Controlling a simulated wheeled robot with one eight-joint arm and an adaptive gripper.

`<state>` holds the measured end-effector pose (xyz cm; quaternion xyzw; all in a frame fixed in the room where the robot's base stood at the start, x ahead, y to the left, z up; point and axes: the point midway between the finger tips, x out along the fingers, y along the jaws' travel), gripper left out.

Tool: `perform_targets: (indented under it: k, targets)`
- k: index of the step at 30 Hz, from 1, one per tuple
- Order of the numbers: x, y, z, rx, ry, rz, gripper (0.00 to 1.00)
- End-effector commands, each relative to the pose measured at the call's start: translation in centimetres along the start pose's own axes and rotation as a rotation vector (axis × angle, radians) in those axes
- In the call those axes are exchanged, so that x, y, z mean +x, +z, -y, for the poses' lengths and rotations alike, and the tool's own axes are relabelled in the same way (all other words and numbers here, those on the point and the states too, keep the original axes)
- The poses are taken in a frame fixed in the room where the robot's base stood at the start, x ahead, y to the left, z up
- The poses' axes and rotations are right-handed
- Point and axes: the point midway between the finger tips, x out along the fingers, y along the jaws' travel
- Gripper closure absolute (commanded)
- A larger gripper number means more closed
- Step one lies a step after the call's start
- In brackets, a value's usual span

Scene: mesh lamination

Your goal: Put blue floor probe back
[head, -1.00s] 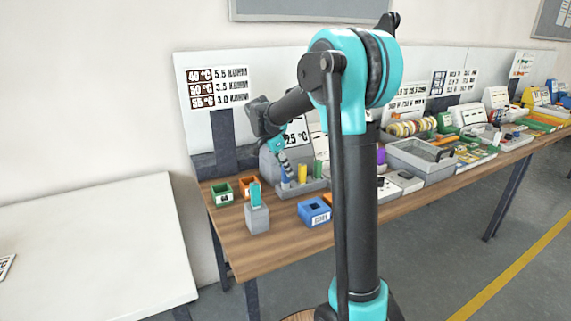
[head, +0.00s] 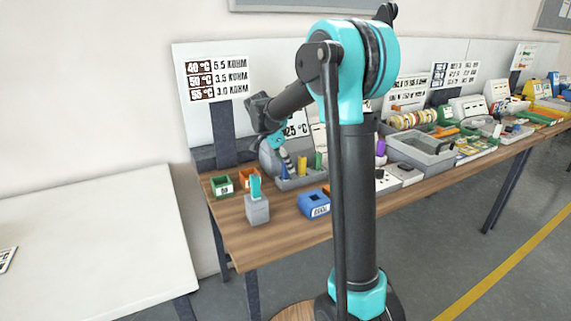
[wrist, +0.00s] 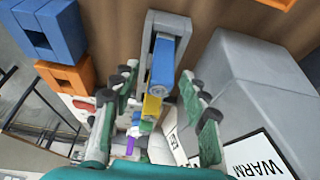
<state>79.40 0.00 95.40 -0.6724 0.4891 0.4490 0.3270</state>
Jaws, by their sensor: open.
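The blue floor probe (wrist: 162,62) stands in the end of a grey rack in the wrist view. In the head view, blue shows in the rack just below my gripper (head: 284,156). In the wrist view, my gripper (wrist: 158,80) is open, its green-padded fingers on either side of the blue probe and apart from it. A yellow probe (wrist: 152,107) stands behind the blue one. The grey rack (head: 300,183) also holds a yellow probe and a green one (head: 318,161) in the head view. The blue probe's lower part is hidden in the rack.
A blue box (head: 314,204) marked COOL, a green box (head: 222,187) and a grey block with a teal piece (head: 257,210) stand near the table's front left. A grey housing (wrist: 250,75) with a WARM sign is close beside my gripper.

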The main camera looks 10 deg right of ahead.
Motion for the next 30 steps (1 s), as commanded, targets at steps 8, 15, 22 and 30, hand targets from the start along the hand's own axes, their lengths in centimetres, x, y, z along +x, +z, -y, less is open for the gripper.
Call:
perform_targets:
  k: [8, 15, 22, 30]
  targets:
    - [-1.1, 0.0, 0.0, -0.001, 0.000, 0.000, 0.55]
    - [-5.5, 0.1, 0.0, -0.002, 0.000, 0.000, 0.55]
    - [-9.8, 0.1, 0.0, -0.001, -0.001, 0.000, 0.55]
    - [-11.9, 0.0, 0.0, 0.000, 0.000, 0.000, 0.55]
